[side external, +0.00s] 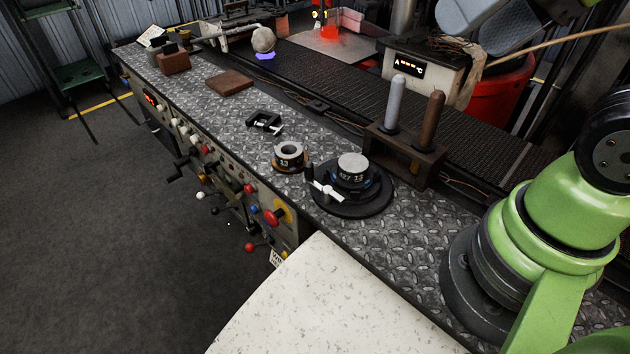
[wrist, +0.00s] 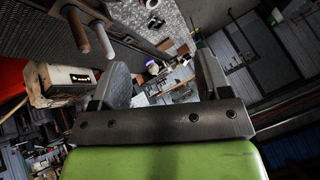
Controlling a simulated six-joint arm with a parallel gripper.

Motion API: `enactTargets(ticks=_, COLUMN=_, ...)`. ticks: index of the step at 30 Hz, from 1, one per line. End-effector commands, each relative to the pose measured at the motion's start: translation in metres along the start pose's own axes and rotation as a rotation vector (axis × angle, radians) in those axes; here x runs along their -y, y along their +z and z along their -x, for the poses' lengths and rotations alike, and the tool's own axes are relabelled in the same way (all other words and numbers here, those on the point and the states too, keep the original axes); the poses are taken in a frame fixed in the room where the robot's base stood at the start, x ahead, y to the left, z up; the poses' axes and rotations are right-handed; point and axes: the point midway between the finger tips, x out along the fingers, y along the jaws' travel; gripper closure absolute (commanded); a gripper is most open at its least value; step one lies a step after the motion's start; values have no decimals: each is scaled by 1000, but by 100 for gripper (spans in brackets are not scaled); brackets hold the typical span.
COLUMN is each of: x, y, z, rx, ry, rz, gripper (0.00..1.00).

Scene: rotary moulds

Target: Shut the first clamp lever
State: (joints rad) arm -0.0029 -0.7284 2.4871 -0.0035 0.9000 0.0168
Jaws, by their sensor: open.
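A round mould (side external: 353,167) with a pale top and the marking "427 13" sits on a black round base (side external: 352,205) on the metal bench. A white clamp lever (side external: 328,190) with a black end stands at the base's left front edge; I cannot tell whether it is shut. No second lever shows clearly. My gripper (wrist: 160,66) is open and empty in the wrist view, its two grey fingers wide apart. Grey rounded parts at the top right of the side view seem to be its fingers, high above and far from the mould. The wrist view does not clearly show the mould.
A ring marked "13" (side external: 288,154) sits left of the mould. A black clamp-like piece (side external: 265,121) and brown block (side external: 229,83) lie farther back. A rack (side external: 405,150) with two upright rods stands behind the mould. A conveyor (side external: 345,83) runs along the back.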

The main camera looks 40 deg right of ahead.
Motion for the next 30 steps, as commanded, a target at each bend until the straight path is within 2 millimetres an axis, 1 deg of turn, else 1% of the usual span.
enactTargets(ticks=1, x=2, y=-4, z=-3, rx=16, ry=8, rz=-15, gripper=41)
enactTargets(ticks=2, x=3, y=-7, z=-5, rx=29, ry=14, rz=-31, gripper=48)
enactTargets(ticks=3, x=5, y=-12, z=-9, rx=48, ry=26, rz=-56, gripper=57)
enactTargets(ticks=5, x=8, y=-22, z=-18, rx=83, ry=51, rz=-105, gripper=71)
enactTargets(ticks=8, x=15, y=-40, z=-40, rx=146, ry=103, rz=-201, gripper=72)
enactTargets(ticks=11, x=21, y=-54, z=-68, rx=202, ry=165, rz=-297, gripper=72)
enactTargets(ticks=14, x=25, y=-65, z=-100, rx=250, ry=234, rz=-389, gripper=72)
enactTargets(ticks=16, x=27, y=-68, z=-126, rx=279, ry=286, rz=-450, gripper=72)
enactTargets(ticks=21, x=26, y=-66, z=-189, rx=327, ry=417, rz=-585, gripper=72)
enactTargets(ticks=24, x=23, y=-60, z=-219, rx=341, ry=478, rz=-643, gripper=72)
enactTargets(ticks=27, x=20, y=-54, z=-238, rx=345, ry=521, rz=-682, gripper=72)
enactTargets(ticks=30, x=19, y=-50, z=-249, rx=346, ry=544, rz=-704, gripper=72)
